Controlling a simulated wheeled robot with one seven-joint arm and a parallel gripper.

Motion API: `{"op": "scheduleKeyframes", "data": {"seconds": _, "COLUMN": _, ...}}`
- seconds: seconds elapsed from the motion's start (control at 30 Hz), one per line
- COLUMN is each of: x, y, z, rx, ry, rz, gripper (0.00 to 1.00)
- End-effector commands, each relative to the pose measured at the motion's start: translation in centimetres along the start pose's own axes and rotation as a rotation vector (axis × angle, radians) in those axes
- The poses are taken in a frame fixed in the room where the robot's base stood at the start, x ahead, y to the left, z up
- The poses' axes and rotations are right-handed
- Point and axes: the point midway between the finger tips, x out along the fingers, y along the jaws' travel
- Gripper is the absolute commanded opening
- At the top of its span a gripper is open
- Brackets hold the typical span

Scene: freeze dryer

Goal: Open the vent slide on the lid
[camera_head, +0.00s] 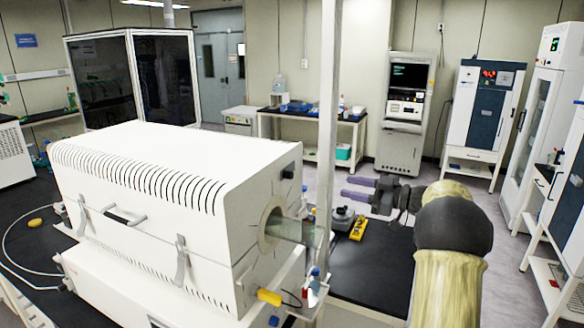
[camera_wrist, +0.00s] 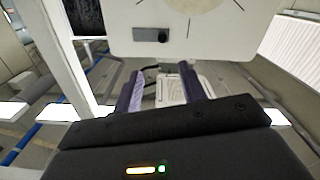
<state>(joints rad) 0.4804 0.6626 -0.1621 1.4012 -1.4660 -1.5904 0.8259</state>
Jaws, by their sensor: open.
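The large white machine (camera_head: 170,165) has a slotted top and stands on the black bench. Its right end face carries a black knob (camera_head: 287,172) above a beige ring with a glass tube. In the wrist view, the black knob (camera_wrist: 151,35) sits on a white panel (camera_wrist: 215,35) beside part of a beige disc. I cannot tell for certain which part is the vent slide. My gripper (camera_head: 346,188) is open and empty, its purple fingers pointing left toward that end face, apart from it. In the wrist view, the finger gap (camera_wrist: 160,72) lies below the knob.
A pale upright post (camera_head: 328,110) stands between my gripper and the machine. The glass tube (camera_head: 300,230) sticks out from the end face. A yellow item (camera_head: 358,228) and small bottles (camera_head: 315,280) are nearby.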

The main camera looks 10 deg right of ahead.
Motion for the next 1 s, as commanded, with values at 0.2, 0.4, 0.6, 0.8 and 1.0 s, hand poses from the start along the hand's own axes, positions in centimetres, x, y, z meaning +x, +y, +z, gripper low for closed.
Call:
{"op": "scheduleKeyframes", "data": {"seconds": 0.2, "x": -0.4, "y": -0.1, "z": 0.0, "rx": 0.001, "ry": -0.001, "rz": -0.011, "gripper": 0.41}}
{"op": "scheduleKeyframes", "data": {"seconds": 0.4, "x": -0.1, "y": -0.1, "z": 0.0, "rx": 0.001, "ry": 0.0, "rz": -0.01, "gripper": 0.41}}
{"op": "scheduleKeyframes", "data": {"seconds": 0.6, "x": 2.0, "y": -0.1, "z": -0.3, "rx": 0.001, "ry": 0.002, "rz": -0.013, "gripper": 0.41}}
{"op": "scheduleKeyframes", "data": {"seconds": 0.8, "x": 5.5, "y": -0.2, "z": -0.4, "rx": 0.002, "ry": 0.002, "rz": -0.015, "gripper": 0.41}}
{"op": "scheduleKeyframes", "data": {"seconds": 1.0, "x": 9.1, "y": -0.3, "z": -0.4, "rx": 0.001, "ry": 0.001, "rz": -0.016, "gripper": 0.41}}
